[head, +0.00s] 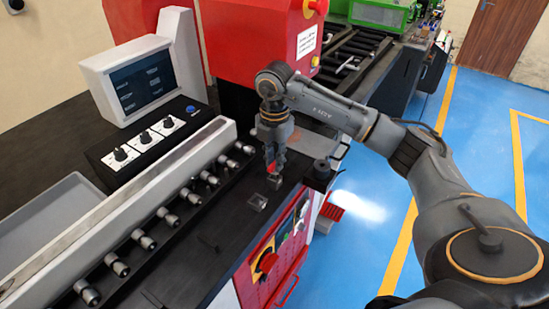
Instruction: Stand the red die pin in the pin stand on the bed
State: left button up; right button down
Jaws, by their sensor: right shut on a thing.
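My right gripper (273,174) points straight down over the black bed (222,235) of the machine. It is shut on the red die pin (271,167), of which only a small red part shows between the fingers. A small square grey holder, which looks like the pin stand (257,202), is on the bed just in front of and to the left of the gripper. The pin is apart from it. The fingertips are close to the bed; whether the pin's lower end touches anything is hidden. My left gripper is not in view.
A row of silver cylindrical fittings (144,239) runs along a long grey rail (120,205) left of the stand. A control box with knobs (145,138) and a screen (143,84) stand behind.

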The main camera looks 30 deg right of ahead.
jog(key=shift+f+b, duration=0.5)
jog(key=shift+f, duration=0.3)
jog(key=c, duration=1.3)
grip_release()
jog(key=shift+o, duration=0.2)
jog(key=shift+r, duration=0.15)
notch_tip(320, 180, up, 12)
